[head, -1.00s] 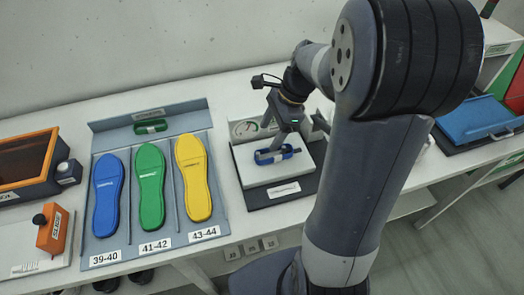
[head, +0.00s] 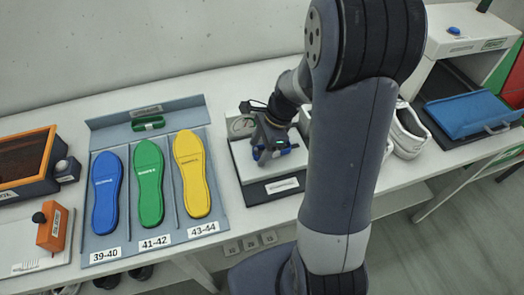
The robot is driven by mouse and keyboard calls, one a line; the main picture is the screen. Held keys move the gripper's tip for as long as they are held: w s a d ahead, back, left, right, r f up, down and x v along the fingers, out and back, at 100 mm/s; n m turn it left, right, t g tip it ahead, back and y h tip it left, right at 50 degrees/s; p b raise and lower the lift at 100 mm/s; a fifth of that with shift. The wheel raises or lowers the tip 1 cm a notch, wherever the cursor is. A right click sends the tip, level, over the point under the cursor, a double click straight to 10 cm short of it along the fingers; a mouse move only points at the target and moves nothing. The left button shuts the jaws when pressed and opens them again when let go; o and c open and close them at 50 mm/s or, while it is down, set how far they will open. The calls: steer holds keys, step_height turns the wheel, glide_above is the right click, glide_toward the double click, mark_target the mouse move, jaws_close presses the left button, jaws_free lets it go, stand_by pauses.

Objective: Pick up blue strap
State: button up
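The blue strap (head: 285,151) lies on the white plate of the gauge fixture (head: 268,176). Only parts of it show, on both sides of my gripper. My gripper (head: 271,152) is down over the strap, its fingers at the strap's middle. The fingers hide that part, and I cannot tell whether they are open or closed on it. The strap appears still on or very near the plate.
A grey rack (head: 97,160) holds blue, green and yellow insoles, with a green strap (head: 148,124) behind them. White shoes (head: 405,135) stand right of my arm. A blue tray (head: 470,114) is farther right. An orange device (head: 51,230) stands at the left.

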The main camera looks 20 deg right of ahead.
steer(key=c, duration=1)
steer(key=shift+r, duration=0.15)
